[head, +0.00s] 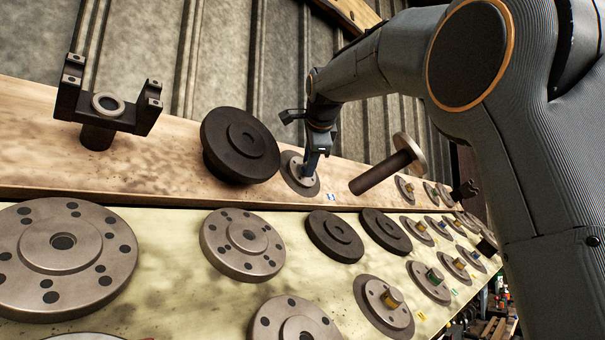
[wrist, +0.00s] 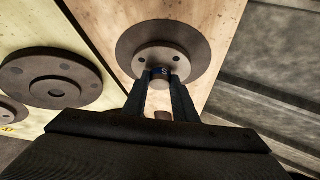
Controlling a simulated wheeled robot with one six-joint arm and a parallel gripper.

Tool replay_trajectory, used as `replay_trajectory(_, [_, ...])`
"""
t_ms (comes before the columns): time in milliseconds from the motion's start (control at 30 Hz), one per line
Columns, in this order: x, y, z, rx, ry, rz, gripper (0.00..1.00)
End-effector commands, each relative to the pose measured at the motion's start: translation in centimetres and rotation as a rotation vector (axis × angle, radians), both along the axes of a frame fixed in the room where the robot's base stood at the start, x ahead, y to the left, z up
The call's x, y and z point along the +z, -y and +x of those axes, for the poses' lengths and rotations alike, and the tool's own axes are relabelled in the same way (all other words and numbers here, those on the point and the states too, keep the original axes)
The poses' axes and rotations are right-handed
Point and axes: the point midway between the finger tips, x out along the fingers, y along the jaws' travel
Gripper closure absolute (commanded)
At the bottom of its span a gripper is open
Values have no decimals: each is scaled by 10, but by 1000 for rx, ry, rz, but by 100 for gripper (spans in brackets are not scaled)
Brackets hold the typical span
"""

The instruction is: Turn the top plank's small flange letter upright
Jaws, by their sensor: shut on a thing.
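The small flange (head: 294,172) is a grey-brown disc with bolt holes, lying on a wider dark disc on the upper wooden plank (head: 180,160). It also shows in the wrist view (wrist: 160,51), at the top middle, with a short hub at its centre. My gripper (head: 308,167) reaches down to it from above. In the wrist view, my gripper's two fingers (wrist: 161,78) are closed on the hub, one on each side. A small dark-blue mark with a pale character shows between the fingertips; the fingers partly hide it, and I cannot read which way up it is.
A large black flange (head: 240,146) stands just left of the small flange. A stemmed disc (head: 388,164) leans at its right. A black fork bracket (head: 104,108) is at far left. Several flanges cover the lower pale board (head: 180,305). Corrugated metal rises behind.

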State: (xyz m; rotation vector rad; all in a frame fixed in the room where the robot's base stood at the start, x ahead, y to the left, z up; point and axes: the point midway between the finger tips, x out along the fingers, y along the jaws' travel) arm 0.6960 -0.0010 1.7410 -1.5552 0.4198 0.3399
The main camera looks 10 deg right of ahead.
Motion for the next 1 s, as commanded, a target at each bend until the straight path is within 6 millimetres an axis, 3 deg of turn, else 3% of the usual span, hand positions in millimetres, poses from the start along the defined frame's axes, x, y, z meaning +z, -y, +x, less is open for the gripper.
replay_trajectory(33, [-10,2,1,-3,-22,-3,100])
replay_trajectory(200, [-11,1,2,-2,-22,-2,100])
replay_trajectory(233, [-11,1,2,-2,-22,-2,71])
replay_trajectory(333, [-10,1,2,-2,-21,-2,54])
replay_trajectory(367, [-10,0,2,-2,-20,-2,53])
replay_trajectory(700, [-6,-1,-2,0,-15,-1,53])
replay_trajectory(1000, [15,-3,-41,-1,-10,-1,53])
